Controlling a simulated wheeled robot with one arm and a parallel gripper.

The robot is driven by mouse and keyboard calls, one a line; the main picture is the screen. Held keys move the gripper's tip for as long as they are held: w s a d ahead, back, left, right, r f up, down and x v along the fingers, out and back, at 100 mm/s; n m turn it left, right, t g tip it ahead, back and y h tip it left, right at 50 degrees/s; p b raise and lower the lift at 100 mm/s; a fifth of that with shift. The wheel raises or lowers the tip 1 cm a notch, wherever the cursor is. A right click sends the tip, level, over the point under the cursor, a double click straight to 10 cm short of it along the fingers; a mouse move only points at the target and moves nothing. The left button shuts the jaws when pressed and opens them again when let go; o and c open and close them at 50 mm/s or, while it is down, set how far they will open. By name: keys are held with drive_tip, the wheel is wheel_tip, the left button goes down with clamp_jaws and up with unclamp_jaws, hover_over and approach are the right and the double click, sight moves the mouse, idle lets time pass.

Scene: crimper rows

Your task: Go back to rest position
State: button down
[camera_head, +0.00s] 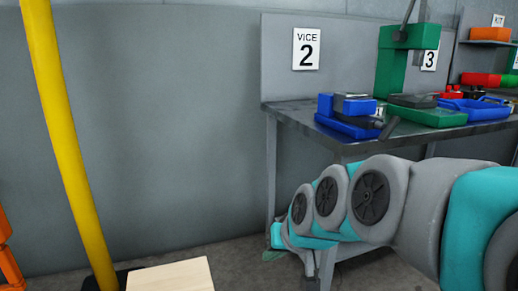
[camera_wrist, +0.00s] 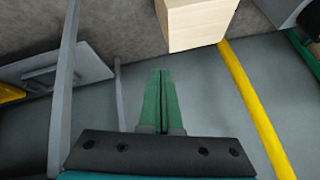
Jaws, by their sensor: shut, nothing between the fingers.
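My gripper (camera_wrist: 160,85) shows in the wrist view as two green fingers side by side, shut and empty. It points over the grey floor and touches nothing that I can see. In the head view my grey and teal arm (camera_head: 372,195) reaches in from the right, in front of the vice table.
A metal table (camera_head: 290,117) at the right carries a blue vice (camera_head: 348,113) and a green press (camera_head: 392,70). A yellow post (camera_head: 68,140) stands at the left. A pale wooden box (camera_head: 170,276) is at the bottom. The grey wall (camera_head: 165,130) between is bare.

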drive_tip(key=s+d+f+g+h, duration=0.2)
drive_tip(key=s+d+f+g, duration=0.2)
drive_tip(key=s, duration=0.8)
drive_tip(key=s+d+f+m+g+h, duration=0.1)
drive_tip(key=s+d+f+g, duration=0.3)
drive_tip(key=s, duration=0.9)
drive_tip(key=d+f, duration=0.3)
drive_tip(key=d, duration=0.1)
drive_tip(key=shift+d+f+h, duration=0.15)
drive_tip(key=shift+f+h, duration=0.15)
drive_tip(key=shift+h, duration=0.1)
